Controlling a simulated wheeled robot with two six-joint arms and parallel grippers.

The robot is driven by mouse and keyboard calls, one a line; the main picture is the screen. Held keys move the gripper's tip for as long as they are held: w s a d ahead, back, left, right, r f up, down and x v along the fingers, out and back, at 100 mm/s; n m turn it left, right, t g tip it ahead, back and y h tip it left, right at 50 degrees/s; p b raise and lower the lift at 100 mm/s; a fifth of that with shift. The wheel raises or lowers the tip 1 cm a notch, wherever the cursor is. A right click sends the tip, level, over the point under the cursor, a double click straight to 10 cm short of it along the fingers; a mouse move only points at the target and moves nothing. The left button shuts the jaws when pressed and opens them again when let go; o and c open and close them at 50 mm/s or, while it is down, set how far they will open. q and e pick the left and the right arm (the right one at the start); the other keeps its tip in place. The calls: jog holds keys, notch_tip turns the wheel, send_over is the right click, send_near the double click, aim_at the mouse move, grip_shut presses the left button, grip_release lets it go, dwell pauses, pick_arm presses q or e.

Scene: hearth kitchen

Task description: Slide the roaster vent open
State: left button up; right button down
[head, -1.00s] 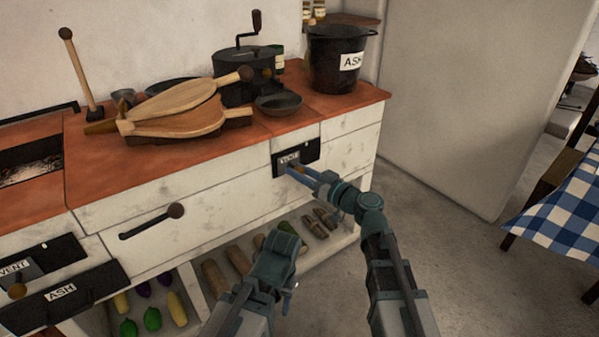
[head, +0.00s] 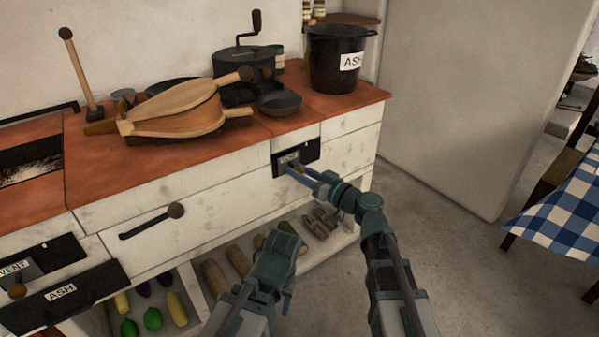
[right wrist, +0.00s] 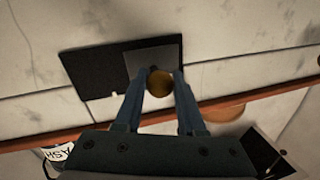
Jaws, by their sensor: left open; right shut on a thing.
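The roaster vent (head: 312,151) is a black plate on the white counter front, below the roaster (head: 248,84). A grey slider (right wrist: 152,61) with a small label sits at its left end in the head view; bare black track shows to its right. My right gripper (head: 292,169) is at the vent. In the right wrist view its blue fingers (right wrist: 160,86) are shut on the slider's round brass knob (right wrist: 159,83), one on each side. My left gripper (head: 280,255) is open and empty, lower down before the shelf; its fingertips are hard to make out.
Another vent (head: 70,249), with a knob, and an ash drawer (head: 90,287) are at lower left. Bellows (head: 180,115), a small pan (head: 279,103) and an ash bucket (head: 335,65) stand on the counter. Vegetables (head: 152,318) lie on the shelf.

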jog(key=w+d, duration=0.4)
jog(key=d, duration=0.1)
jog(key=shift+d, duration=0.15)
jog(key=c, duration=0.5)
grip_release()
jog(key=shift+s, duration=0.1)
jog(key=v, duration=1.4)
